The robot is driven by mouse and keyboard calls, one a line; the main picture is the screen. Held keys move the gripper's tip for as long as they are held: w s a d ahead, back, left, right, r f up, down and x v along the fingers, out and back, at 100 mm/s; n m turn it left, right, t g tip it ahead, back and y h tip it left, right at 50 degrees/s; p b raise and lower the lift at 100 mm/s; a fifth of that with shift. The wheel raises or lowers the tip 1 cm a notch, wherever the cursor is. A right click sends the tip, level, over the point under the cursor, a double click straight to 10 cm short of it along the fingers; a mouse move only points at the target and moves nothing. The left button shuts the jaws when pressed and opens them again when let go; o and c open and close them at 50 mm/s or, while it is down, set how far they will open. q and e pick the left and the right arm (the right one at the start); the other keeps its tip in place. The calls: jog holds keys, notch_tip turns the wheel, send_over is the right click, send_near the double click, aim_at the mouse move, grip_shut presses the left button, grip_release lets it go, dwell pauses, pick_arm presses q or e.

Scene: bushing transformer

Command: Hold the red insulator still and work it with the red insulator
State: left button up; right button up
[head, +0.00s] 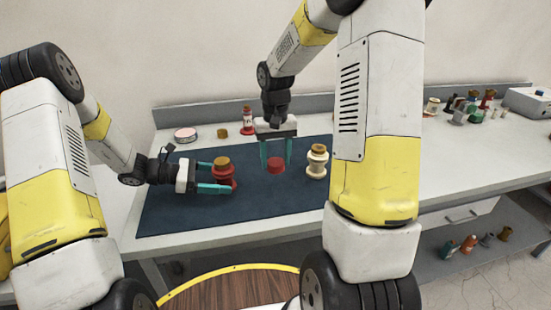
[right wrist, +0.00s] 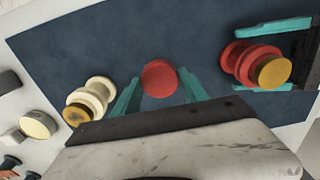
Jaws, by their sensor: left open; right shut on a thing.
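A red ribbed insulator with a brass-coloured top (head: 223,172) stands upright on the blue mat. My left gripper (head: 228,176) is open, its teal fingers reaching in on either side of that insulator. The same insulator (right wrist: 243,66) shows in the right wrist view, between the left gripper's fingers (right wrist: 262,58). My right gripper (head: 276,158) points down over the mat, shut on a second red insulator piece (head: 276,166). In the right wrist view this piece shows as a round red end (right wrist: 159,79) between the fingers; the rest of it is hidden.
A cream insulator (head: 317,162) stands right of my right gripper. A red-and-white insulator (head: 247,121), a brass piece (head: 222,132) and a round tin (head: 186,135) are at the back. Several small parts and a white box (head: 527,102) stand far right. The mat's front (head: 262,205) is clear.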

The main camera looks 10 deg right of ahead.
pick_arm(q)
jog(key=c, duration=1.3)
pick_arm(e)
jog(key=w+a+r, duration=0.2)
jog(key=a+r, duration=0.3)
jog(key=a, duration=0.3)
notch_tip(320, 180, up, 5)
send_over(221, 161)
jog(key=shift+d+f, duration=0.1)
jog(key=shift+f, duration=3.25)
